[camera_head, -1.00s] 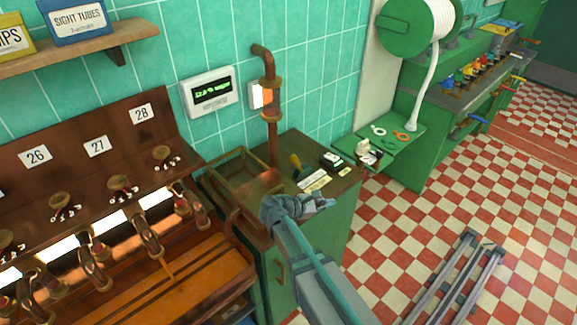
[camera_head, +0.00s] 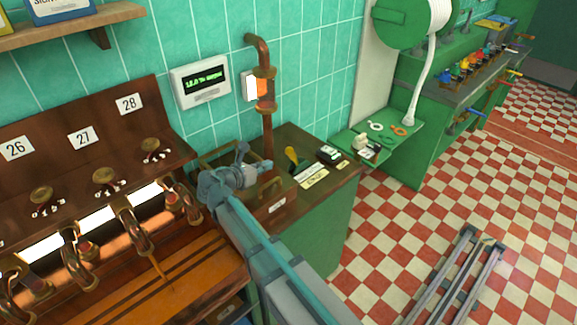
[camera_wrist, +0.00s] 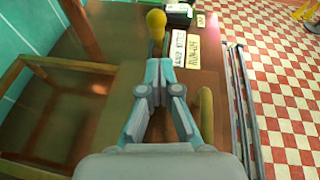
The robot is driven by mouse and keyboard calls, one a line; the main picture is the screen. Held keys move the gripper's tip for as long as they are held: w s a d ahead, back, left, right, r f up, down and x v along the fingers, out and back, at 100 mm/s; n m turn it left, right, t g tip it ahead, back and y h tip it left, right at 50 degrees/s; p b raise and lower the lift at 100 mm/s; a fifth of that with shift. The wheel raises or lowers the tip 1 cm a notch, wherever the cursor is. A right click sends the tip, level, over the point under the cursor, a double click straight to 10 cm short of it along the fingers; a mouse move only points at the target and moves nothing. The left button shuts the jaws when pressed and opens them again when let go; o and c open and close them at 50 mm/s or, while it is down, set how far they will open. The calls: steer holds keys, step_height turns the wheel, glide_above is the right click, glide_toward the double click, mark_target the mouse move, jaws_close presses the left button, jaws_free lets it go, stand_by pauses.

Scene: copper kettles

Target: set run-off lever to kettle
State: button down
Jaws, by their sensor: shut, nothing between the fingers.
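The run-off lever appears to be the yellow-knobbed handle (camera_head: 291,155) on the wooden cabinet top. In the wrist view its yellow knob (camera_wrist: 156,20) stands just beyond my fingertips, with a gap between. White label plates (camera_head: 313,178) lie beside it; they also show in the wrist view (camera_wrist: 193,52), too small to read surely. My gripper (camera_head: 265,167) is shut and empty, above the cabinet top and left of the lever. In the wrist view the fingers (camera_wrist: 158,65) point at the lever; its lower part is partly hidden.
A copper pipe (camera_head: 266,130) rises behind my gripper. An open wooden-framed basin (camera_wrist: 60,115) lies to its left, and a curved brass handle (camera_wrist: 206,115) to its right in the wrist view. A small black device (camera_head: 330,154) stands right of the lever. A wall display (camera_head: 202,84) hangs behind.

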mark_target(288, 154)
steer(key=shift+a+f, duration=0.25)
steer(key=shift+a, duration=0.05)
steer(key=shift+p+x, duration=1.55)
steer(key=shift+x, duration=3.45)
steer(key=shift+w+d+r+p, duration=0.45)
steer(key=shift+w+d+r, duration=0.1)
steer(key=shift+r, duration=0.2)
steer(key=w+d, duration=0.1)
steer(key=w+d+r+p, duration=0.1)
steer(key=w+d, duration=0.1)
steer(key=w+d+r, duration=0.1)
steer(key=shift+w+d+r, duration=0.1)
steer(key=shift+w+d, duration=0.05)
steer(key=shift+w, duration=0.15)
steer(key=shift+w+d, duration=1.1)
